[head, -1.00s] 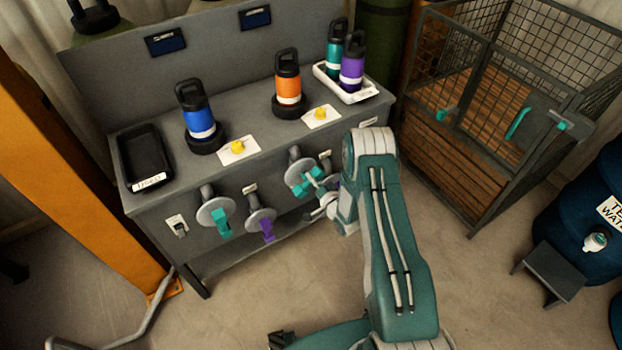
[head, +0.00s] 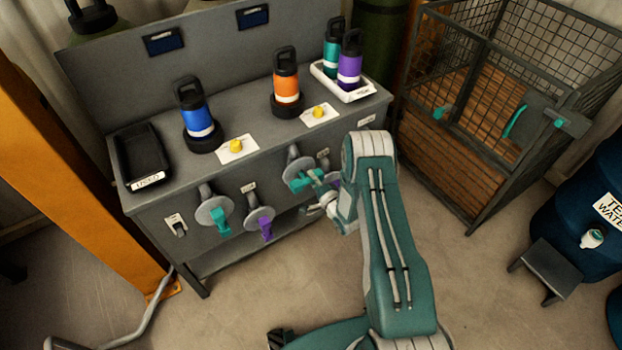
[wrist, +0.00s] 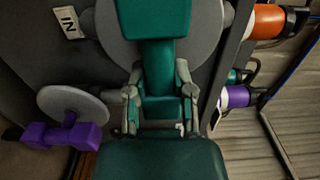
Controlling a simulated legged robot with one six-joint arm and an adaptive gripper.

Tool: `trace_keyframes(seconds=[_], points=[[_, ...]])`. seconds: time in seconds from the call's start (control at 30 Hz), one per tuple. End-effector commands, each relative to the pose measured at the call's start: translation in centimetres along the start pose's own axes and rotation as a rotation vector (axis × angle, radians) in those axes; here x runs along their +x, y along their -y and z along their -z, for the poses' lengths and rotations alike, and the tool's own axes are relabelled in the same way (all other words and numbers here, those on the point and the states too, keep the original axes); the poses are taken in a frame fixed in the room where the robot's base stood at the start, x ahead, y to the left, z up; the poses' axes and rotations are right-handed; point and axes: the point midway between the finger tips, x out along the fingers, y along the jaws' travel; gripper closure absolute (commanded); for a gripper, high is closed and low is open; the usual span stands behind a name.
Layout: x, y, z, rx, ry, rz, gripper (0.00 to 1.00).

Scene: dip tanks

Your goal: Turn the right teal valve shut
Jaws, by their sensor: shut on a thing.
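The right teal valve (head: 303,183) is on the front of the grey bench, a teal handle on a round grey disc. In the wrist view its teal handle (wrist: 154,22) runs down the middle, in front of the grey disc (wrist: 205,30). My gripper (head: 318,182) reaches it from the right. In the wrist view my gripper (wrist: 160,98) has one finger on each side of the handle, shut on it. The left teal valve (head: 219,218) has its handle hanging downward. In the head view my arm covers part of the area right of the valve.
Blue (head: 197,118) and orange (head: 286,85) bottles stand on the bench top. A wire cage (head: 470,150) stands right. Floor in front is clear.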

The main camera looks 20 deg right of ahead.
Motion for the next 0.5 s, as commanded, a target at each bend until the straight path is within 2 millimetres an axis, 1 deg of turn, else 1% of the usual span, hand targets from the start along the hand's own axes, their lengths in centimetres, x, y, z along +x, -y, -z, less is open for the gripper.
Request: trace_keyframes(seconds=[0.03, 0.43, 0.47, 0.5], points=[[0.13, 0.19, 1.06, 0.001, -0.025, 0.003, 1.00], [0.08, 0.05, 1.05, 0.009, -0.025, 0.000, 1.00], [0.07, 0.04, 1.05, 0.009, -0.025, 0.000, 0.64], [0.07, 0.03, 1.06, 0.009, -0.026, 0.000, 0.47]])
